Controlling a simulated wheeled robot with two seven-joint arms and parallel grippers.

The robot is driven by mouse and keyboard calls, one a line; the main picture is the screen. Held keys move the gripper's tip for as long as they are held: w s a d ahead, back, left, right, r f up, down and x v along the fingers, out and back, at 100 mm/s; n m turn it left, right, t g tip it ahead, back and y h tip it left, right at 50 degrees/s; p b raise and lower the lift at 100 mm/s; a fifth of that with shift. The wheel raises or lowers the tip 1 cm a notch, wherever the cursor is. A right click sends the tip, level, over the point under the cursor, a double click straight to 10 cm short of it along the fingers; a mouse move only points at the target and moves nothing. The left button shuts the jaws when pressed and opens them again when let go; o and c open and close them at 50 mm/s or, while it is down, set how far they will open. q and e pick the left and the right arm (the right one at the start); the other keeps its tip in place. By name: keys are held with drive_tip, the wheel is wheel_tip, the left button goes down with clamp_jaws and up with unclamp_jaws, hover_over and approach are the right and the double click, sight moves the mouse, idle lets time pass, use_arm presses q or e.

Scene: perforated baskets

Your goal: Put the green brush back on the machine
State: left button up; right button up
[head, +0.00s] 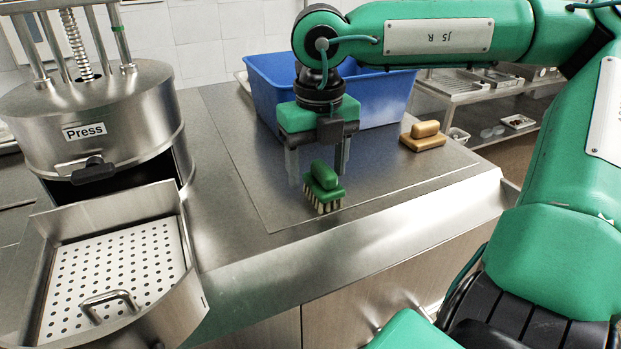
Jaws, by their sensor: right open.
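The green brush (324,186) has a green body and handle and pale bristles pointing down. It is at the steel counter near the front edge, bristles at or close to the surface. My right gripper (319,176) points down from above with its two fingers apart, around or just behind the brush handle; I cannot tell whether they touch it. The machine (95,118) is a steel press labelled "Press" on the left, with a drawer holding a perforated tray (112,272) pulled out in front. My left gripper is not in view.
A blue bin (385,98) stands on the counter behind my right gripper. A tan brush or block (424,137) lies to its right. The counter (250,255) between the press and the green brush is clear. A steel rack (480,95) stands at the back right.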

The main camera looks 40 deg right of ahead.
sight(322, 164)
drive_tip(key=r, duration=0.3)
drive_tip(key=r+b, duration=0.1)
drive_tip(key=r, duration=0.2)
drive_tip(key=d+r+b, duration=0.1)
drive_tip(key=r, duration=0.2)
drive_tip(key=shift+r, duration=0.4)
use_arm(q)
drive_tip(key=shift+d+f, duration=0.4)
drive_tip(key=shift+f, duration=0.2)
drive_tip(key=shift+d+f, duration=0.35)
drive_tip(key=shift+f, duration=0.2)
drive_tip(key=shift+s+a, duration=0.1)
